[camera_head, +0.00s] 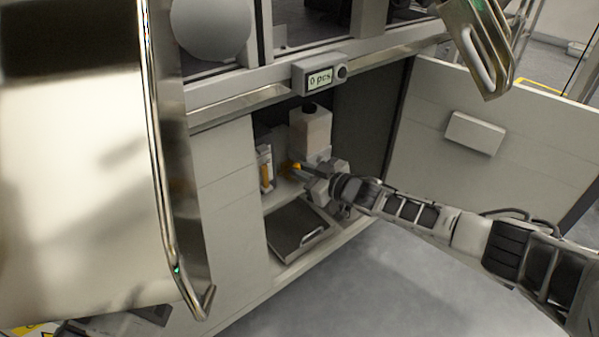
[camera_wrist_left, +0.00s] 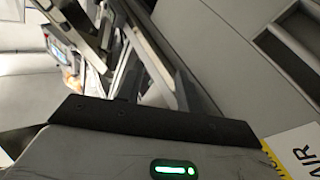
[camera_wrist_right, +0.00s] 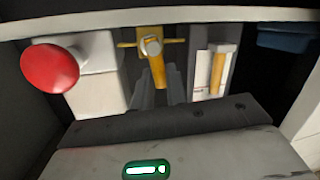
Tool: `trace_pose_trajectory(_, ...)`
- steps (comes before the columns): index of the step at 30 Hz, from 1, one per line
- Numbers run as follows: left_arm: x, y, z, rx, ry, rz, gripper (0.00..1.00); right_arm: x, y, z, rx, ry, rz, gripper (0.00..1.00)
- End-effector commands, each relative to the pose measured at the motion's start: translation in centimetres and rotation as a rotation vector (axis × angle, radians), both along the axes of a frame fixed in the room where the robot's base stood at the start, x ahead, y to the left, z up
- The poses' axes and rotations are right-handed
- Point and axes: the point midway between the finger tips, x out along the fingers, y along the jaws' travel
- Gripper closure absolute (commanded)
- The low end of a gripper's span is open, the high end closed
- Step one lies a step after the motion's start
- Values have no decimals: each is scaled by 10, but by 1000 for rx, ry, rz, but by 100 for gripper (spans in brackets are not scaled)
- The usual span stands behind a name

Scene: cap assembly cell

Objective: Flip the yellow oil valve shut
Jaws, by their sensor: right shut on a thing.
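The yellow valve (camera_wrist_right: 157,68) has a T-shaped bar and a handle; it sits mid-picture in the right wrist view. In the head view a bit of its yellow (camera_head: 295,166) shows at my right gripper's tips, inside the open cabinet. My right gripper (camera_head: 306,174) reaches in from the right; its fingers (camera_wrist_right: 161,90) are shut around the yellow handle. A second yellow-orange handle (camera_wrist_right: 218,70) stands beside it, on a white labelled panel. My left gripper (camera_wrist_left: 152,88) shows in its own wrist view, close to grey metal parts; its opening is unclear.
A red round knob (camera_wrist_right: 50,68) stands out next to a white block (camera_wrist_right: 97,75). A white container (camera_head: 311,130) with a black cap stands in the cabinet. A dark tray (camera_head: 297,230) lies low in front. The open cabinet door (camera_head: 490,170) is at the right.

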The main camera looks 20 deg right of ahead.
Motion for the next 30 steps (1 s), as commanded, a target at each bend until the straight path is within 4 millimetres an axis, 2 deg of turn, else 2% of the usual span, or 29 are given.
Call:
trace_pose_trajectory(10, 2, 2, 9, 22, -86, 16, 64, 1, -6, -2, 146, 54, 0, 100)
trace_pose_trajectory(27, 3, 1, 15, 34, -126, 11, 64, 2, -7, -2, 177, 67, -2, 100)
trace_pose_trajectory(28, 3, 1, 15, 33, -126, 10, 64, 2, -7, -2, 177, 67, -2, 83)
trace_pose_trajectory(30, 3, 1, 15, 33, -125, 11, 64, 2, -7, -2, 177, 67, -2, 64)
